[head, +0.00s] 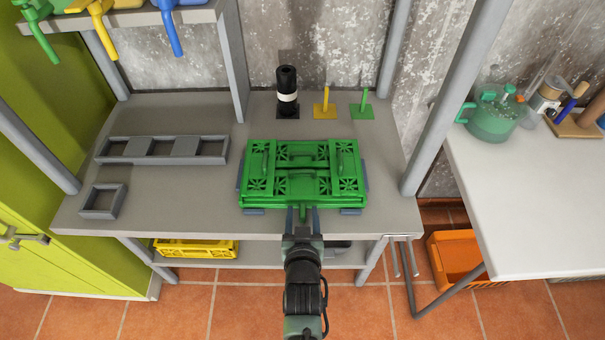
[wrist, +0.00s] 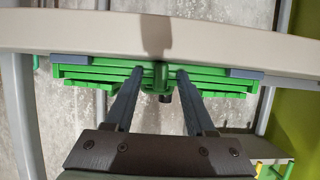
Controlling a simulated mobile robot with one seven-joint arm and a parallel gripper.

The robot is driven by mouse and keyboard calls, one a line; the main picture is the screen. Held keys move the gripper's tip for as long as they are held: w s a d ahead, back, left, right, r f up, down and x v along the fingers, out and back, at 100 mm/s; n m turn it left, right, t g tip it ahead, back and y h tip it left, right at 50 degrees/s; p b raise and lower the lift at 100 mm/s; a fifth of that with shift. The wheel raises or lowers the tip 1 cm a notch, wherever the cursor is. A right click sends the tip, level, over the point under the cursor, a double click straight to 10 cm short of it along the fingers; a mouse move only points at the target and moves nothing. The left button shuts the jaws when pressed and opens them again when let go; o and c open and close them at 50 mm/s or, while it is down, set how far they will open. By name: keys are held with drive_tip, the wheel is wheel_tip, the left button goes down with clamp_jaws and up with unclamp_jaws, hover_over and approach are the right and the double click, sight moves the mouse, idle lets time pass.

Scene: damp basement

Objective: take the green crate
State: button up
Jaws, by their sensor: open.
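The green crate (head: 303,190) looks folded flat and lies near the front edge of the grey workbench, with grey-blue pieces at its corners. A small green tab sticks out from the middle of its front side. My gripper (head: 303,212) is at this front side, its fingers open, one on each side of the tab. In the wrist view, my gripper (wrist: 160,78) shows the same, with the tab of the green crate (wrist: 100,74) between the two fingertips. I cannot tell whether the fingers touch the tab.
Grey frames (head: 160,149) lie on the bench at left. A black cylinder (head: 287,92), a yellow post (head: 325,103) and a green post (head: 362,104) stand behind the crate. A yellow crate (head: 195,249) is below the bench, and an orange crate (head: 455,258) is on the floor at right.

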drive_tip(key=shift+w+f, duration=0.1)
drive_tip(key=shift+w, duration=0.15)
drive_tip(key=shift+c, duration=0.2)
clamp_jaws()
idle(1.1)
drive_tip(key=shift+w+r, duration=0.1)
drive_tip(key=shift+r, duration=0.15)
